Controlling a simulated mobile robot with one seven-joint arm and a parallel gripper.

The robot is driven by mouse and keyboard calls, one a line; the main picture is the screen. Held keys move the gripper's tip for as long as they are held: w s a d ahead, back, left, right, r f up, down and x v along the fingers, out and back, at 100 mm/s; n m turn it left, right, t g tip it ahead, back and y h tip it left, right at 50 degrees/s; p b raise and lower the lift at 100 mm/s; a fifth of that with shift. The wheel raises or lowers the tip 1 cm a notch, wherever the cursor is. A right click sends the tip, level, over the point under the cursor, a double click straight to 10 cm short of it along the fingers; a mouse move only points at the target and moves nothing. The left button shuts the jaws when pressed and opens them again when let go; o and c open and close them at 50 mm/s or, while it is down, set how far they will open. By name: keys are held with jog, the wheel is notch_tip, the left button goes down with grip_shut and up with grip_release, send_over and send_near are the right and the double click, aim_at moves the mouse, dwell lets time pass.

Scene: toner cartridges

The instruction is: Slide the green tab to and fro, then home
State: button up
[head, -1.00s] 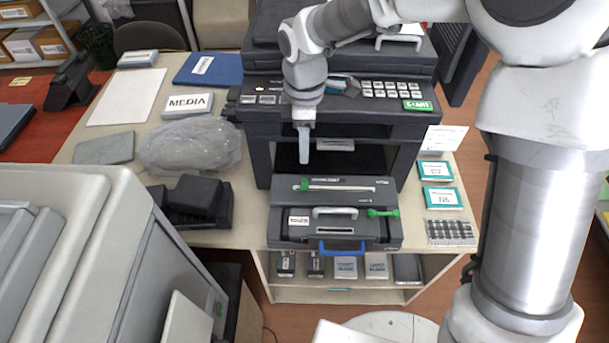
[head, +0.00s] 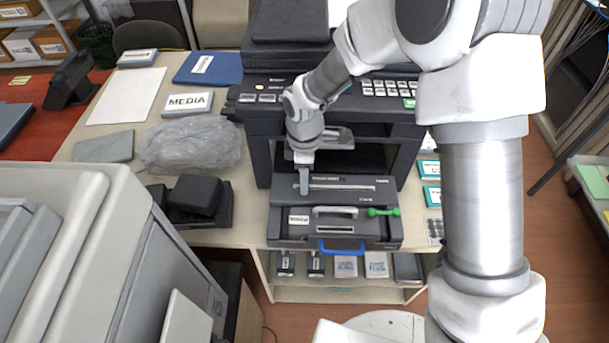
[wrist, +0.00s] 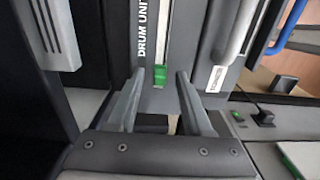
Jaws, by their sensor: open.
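The drum unit (head: 372,194) is a dark grey block in front of the printer's open bay. A pale slot (head: 345,188) runs along its top. In the wrist view the small green tab (wrist: 160,76) sits at the near end of the pale strip (wrist: 163,38), beside the "DRUM UNIT" lettering. My gripper (wrist: 160,86) is open, its two fingers on either side of the tab, with gaps visible. In the head view my gripper (head: 305,188) is over the slot's left end and hides the tab. Finger height relative to the tab is hard to judge.
In front of the drum unit is a toner unit with a grey handle (head: 335,211), a green lever (head: 384,212) and a blue handle (head: 341,249). The printer (head: 262,125) stands close behind. A dark block (head: 195,196) and a plastic bag (head: 190,145) lie to the left.

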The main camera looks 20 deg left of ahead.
grip_shut()
dwell(1.3)
